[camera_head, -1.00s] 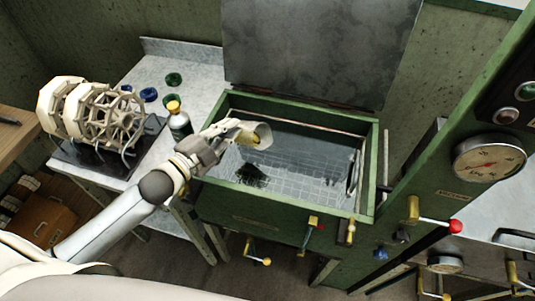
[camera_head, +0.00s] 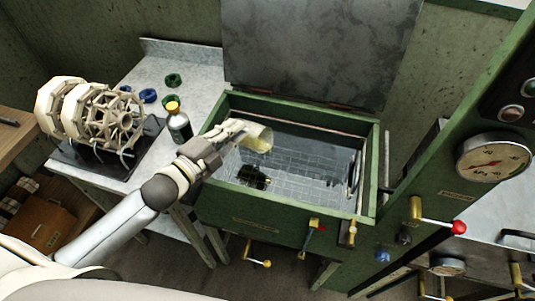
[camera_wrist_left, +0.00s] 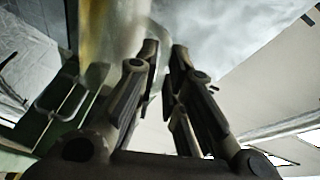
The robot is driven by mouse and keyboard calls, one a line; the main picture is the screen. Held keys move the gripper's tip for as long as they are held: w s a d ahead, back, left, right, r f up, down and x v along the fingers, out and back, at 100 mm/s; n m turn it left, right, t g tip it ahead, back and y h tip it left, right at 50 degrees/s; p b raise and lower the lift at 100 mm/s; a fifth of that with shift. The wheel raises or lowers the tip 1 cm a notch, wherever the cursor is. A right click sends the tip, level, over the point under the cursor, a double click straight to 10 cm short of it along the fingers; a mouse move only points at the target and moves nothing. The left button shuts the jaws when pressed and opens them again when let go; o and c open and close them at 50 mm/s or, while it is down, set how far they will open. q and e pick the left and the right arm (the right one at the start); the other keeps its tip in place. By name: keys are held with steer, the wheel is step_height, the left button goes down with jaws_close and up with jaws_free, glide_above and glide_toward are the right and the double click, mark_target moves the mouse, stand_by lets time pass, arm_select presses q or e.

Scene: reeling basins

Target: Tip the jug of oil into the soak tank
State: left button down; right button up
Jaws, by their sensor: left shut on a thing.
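The jug (camera_head: 259,138) is a pale, see-through vessel with yellowish oil in it. It is tilted, mouth to the right, above the left part of the soak tank. My left gripper (camera_head: 238,128) is shut on the jug; in the left wrist view its two fingers (camera_wrist_left: 163,65) show with the blurred jug (camera_wrist_left: 112,35) beyond them. The soak tank (camera_head: 275,216) is a green open box with its grey lid (camera_head: 310,50) raised. It holds clear water over a grid, with a dark patch below the jug. My right gripper is not in view.
A bottle with a yellow cap (camera_head: 179,124) stands on the grey table (camera_head: 190,65) left of the tank, near green and blue rings. A pale reel (camera_head: 95,113) stands further left. A green panel with a gauge (camera_head: 493,163) and levers rises at the right.

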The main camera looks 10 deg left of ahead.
arm_select(q)
steer(key=shift+s+d+r+m, duration=0.15)
steer(key=shift+d+r+m, duration=0.1)
steer(key=shift+m, duration=0.15)
steer(key=shift+s+a, duration=0.15)
steer(key=shift+s+r+m+p, duration=0.1)
steer(key=shift+r+m+p, duration=0.05)
steer(key=shift+m+p, duration=0.15)
steer(key=shift+s+d+r+m+y+p, duration=0.2)
steer(key=shift+d+m+p, duration=0.1)
steer(key=shift+d+m, duration=0.15)
steer(key=shift+s+d+r+m+y+p, duration=0.2)
steer(key=shift+d+m+p, duration=0.1)
steer(key=shift+d+m, duration=0.15)
stand_by(0.7)
steer(key=s+d+m+p, duration=0.2)
steer(key=s+d+m, duration=0.1)
steer(key=d+m, duration=0.5)
steer(key=shift+f+m+t+y, duration=0.3)
steer(key=shift+m+t, duration=0.1)
steer(key=shift+m, duration=0.1)
stand_by(0.9)
